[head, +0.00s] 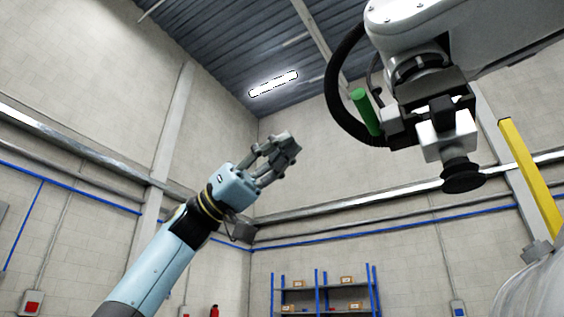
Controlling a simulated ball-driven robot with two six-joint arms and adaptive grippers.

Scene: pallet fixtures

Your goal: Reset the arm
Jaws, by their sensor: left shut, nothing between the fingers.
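My left arm comes in from the lower left and reaches up toward the middle of the head view. Its light blue wrist carries the grey left gripper (290,146), raised and pointing up to the right. The fingers are shut with nothing between them, and the gripper touches nothing. My right gripper does not show in this view.
A large white industrial arm with a black suction cup (462,176) hangs at the upper right, apart from my gripper. A green cylinder (366,111) is beside it. A yellow post (530,178) stands at the right. Blue shelving (322,290) with boxes is far behind.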

